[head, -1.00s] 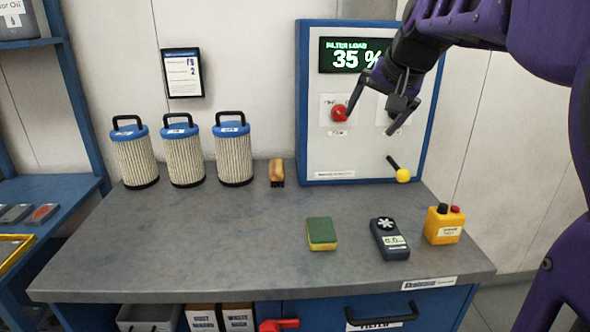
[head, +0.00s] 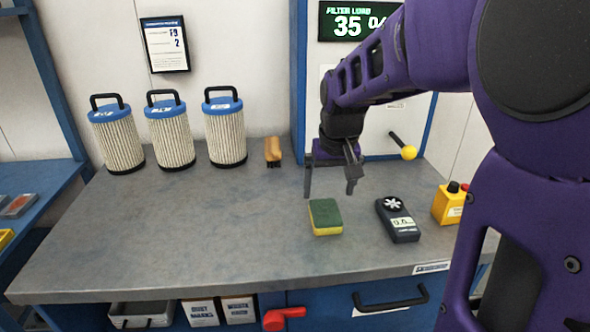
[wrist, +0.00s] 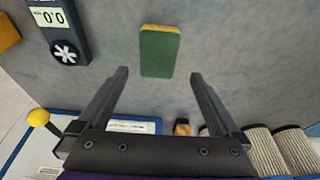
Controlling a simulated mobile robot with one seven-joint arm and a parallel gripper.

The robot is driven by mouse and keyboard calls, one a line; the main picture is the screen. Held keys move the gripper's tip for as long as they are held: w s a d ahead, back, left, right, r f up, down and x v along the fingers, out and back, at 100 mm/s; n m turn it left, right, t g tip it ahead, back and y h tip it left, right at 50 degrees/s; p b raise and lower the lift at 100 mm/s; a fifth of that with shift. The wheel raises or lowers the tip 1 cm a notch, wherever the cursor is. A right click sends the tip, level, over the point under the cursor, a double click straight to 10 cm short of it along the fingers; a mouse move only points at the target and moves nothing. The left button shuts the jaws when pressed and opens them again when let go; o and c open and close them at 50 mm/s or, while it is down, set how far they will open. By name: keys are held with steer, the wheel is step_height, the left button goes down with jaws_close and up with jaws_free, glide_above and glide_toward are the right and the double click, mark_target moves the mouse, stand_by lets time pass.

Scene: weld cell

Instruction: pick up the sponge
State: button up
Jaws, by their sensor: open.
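The sponge (head: 325,217) lies flat on the grey workbench, its green side up and its yellow layer showing along the edge. My gripper (head: 330,192) is open and empty, pointing down above the bench, just behind and above the sponge in the head view. In the wrist view the sponge (wrist: 160,51) shows whole, ahead of and roughly centred between the two open fingers (wrist: 158,75). The fingers appear apart from the sponge.
A dark handheld meter (head: 397,219) lies right of the sponge, with a yellow button box (head: 449,204) beyond it. A wooden-handled brush (head: 273,151) and several filter cartridges (head: 225,132) stand at the back. The workbench (head: 180,230) is clear left of the sponge.

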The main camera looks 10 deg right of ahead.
mark_target(326, 212)
steer(key=b+x, duration=0.1)
steer(key=x, duration=0.8)
steer(key=shift+d, duration=0.15)
steer(key=shift+s, duration=0.1)
steer(key=shift+c, duration=0.2)
steer(key=c, duration=1.2)
step_height(326, 212, up, 10)
steer(key=shift+r+p, duration=0.1)
steer(key=shift+p, duration=0.65)
steer(key=shift+c, duration=0.2)
steer(key=o, duration=0.9)
steer(key=c, duration=0.7)
steer(key=shift+o, duration=0.2)
